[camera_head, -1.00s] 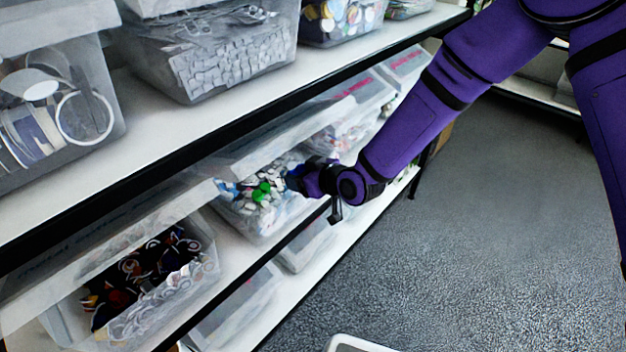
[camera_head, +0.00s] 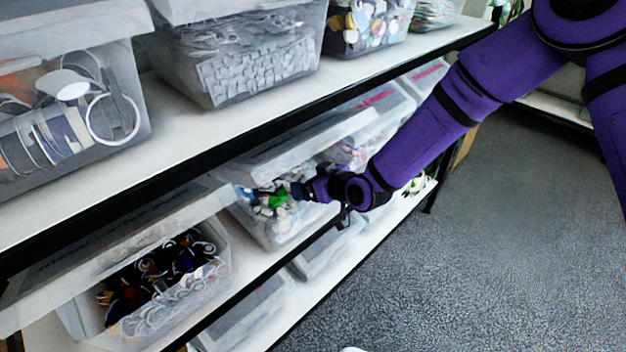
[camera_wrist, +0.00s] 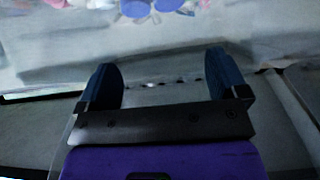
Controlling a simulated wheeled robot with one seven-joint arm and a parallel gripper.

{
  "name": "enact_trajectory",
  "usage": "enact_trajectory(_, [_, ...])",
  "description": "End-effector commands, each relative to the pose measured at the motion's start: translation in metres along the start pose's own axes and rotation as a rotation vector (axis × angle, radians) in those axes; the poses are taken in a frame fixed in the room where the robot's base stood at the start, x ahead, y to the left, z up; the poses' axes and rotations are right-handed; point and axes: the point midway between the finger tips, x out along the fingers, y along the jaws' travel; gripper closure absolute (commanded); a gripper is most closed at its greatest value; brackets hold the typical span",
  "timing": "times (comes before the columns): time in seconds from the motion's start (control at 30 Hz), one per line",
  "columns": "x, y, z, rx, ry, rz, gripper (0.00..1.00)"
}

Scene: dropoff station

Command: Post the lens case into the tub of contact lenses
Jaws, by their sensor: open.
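The tub of contact lenses (camera_head: 272,233) is a clear tub on the middle shelf, filled with small white, blue and green pieces. A bright green piece (camera_head: 278,199) lies on top; I cannot tell whether it is the lens case. My gripper (camera_head: 297,190) is at the tub's open front, just right of the green piece. In the wrist view my gripper (camera_wrist: 163,78) is open, with two dark blue fingers spread and nothing between them. I cannot make out a lens case for certain.
A tilted clear lid (camera_head: 300,148) hangs close above the tub. The upper shelf's black edge (camera_head: 200,152) runs above it. A tub of dark discs (camera_head: 155,310) stands to the left. Closed tubs sit on the shelf below. The grey floor (camera_head: 470,250) on the right is clear.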

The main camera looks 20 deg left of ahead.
Motion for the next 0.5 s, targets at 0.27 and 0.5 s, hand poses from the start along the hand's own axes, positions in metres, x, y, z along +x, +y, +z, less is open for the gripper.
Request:
enact_trajectory(0.27, [-0.018, 0.0, 0.0, 0.0, 0.0, 0.001, 0.08])
enact_trajectory(0.5, [-0.064, 0.001, -0.001, 0.0, 0.001, 0.001, 0.08])
